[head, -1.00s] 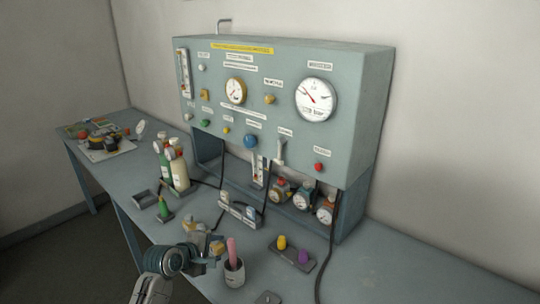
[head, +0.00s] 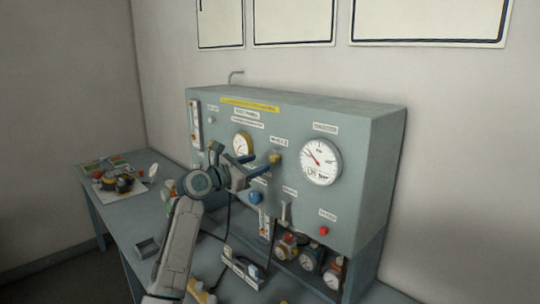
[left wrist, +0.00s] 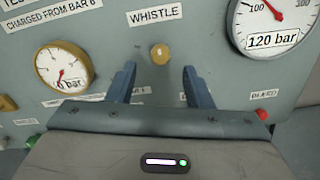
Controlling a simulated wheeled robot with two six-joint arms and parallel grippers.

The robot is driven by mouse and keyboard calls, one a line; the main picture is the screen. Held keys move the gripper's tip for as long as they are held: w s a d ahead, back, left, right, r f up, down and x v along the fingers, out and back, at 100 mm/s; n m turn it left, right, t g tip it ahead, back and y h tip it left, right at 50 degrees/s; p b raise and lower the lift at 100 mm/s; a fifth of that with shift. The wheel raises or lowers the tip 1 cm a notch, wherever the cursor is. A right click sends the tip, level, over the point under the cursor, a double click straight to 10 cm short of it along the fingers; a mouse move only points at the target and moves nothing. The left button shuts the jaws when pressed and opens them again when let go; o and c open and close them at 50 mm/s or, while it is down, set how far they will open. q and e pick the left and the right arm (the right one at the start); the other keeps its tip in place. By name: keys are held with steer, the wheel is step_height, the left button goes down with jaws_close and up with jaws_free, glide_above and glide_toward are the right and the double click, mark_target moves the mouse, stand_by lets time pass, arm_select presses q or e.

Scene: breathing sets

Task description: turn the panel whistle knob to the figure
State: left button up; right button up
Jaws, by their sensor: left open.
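The whistle knob (head: 275,158) is a small yellow knob on the front of the grey-green panel (head: 378,150). In the left wrist view the knob (left wrist: 160,53) sits under the "WHISTLE" label (left wrist: 156,14). My left gripper (head: 262,163) is in front of the panel, just left of the knob in the head view. In the left wrist view its blue fingers (left wrist: 159,69) are open, one on each side below the knob, with nothing between them. I cannot tell how far the tips are from the panel. No figure can be read at the knob.
A small yellow-rimmed gauge (left wrist: 62,67) is left of the knob and a large white gauge (head: 320,162) is right of it. A blue knob (head: 255,198), a lever (head: 286,213) and a red button (head: 323,231) are lower on the panel. Bottles and small gauges stand below.

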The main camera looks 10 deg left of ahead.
mark_target(272, 159)
arm_select(q)
steer(key=p+x, duration=0.1)
steer(key=x, duration=0.4)
steer(key=shift+w+d+p, duration=0.15)
steer(key=shift+p, duration=0.15)
steer(key=shift+w+d, duration=0.15)
steer(key=shift+w, duration=0.15)
arm_select(e)
steer(key=shift+w+r, duration=0.25)
steer(key=shift+r, duration=0.35)
steer(key=shift+w+r, duration=0.25)
steer(key=shift+r, duration=0.35)
arm_select(q)
steer(key=shift+c, duration=0.3)
steer(key=c, duration=0.9)
arm_select(e)
steer(key=shift+d, duration=0.2)
